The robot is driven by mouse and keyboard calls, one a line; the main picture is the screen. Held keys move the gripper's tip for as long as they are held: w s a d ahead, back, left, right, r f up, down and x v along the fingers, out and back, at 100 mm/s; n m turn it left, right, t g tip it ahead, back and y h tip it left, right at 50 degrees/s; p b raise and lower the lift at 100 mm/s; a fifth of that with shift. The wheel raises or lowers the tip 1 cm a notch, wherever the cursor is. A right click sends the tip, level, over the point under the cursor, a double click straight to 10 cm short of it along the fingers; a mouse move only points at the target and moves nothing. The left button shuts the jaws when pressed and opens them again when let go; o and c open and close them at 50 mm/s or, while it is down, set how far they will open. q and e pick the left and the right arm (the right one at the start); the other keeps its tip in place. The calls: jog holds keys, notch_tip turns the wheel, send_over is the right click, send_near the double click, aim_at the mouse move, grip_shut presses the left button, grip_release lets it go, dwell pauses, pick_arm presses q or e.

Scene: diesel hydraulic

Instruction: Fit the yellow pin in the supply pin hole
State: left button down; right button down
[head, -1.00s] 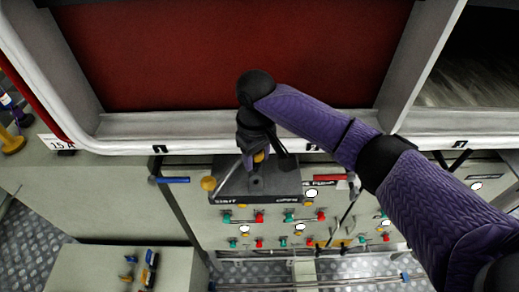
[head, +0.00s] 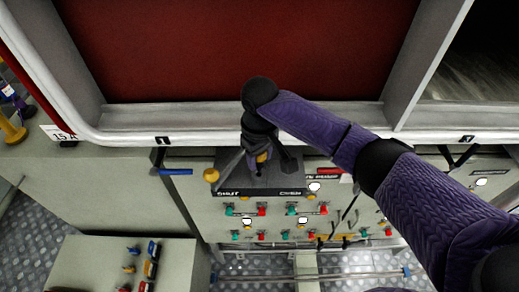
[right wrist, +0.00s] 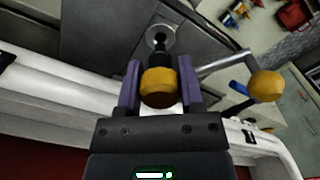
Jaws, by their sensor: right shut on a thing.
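The yellow pin (right wrist: 158,86) sits between the two fingers of my right gripper (right wrist: 159,88), which is shut on it, in the right wrist view. Its dark stem points at a round metal-ringed hole (right wrist: 160,37) in the dark panel. The stem's end overlaps the ring; I cannot tell how deep it sits. In the head view my right gripper (head: 261,157) is over the dark control box (head: 258,190), and only a little of the yellow pin (head: 262,157) shows. No label saying supply is legible at the hole. My left gripper is not in view.
A lever with a yellow ball knob (right wrist: 266,86) stands close beside the gripper; the ball also shows in the head view (head: 211,175). A blue-handled lever (head: 175,171) is at left. Red and green knobs (head: 262,210) line the panel below. A white window ledge (head: 300,142) lies behind.

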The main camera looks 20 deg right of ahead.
jog(key=shift+f, duration=0.35)
jog(key=shift+r, duration=0.1)
jog(key=shift+p, duration=0.4)
dwell(0.5)
jog(key=shift+p, duration=0.5)
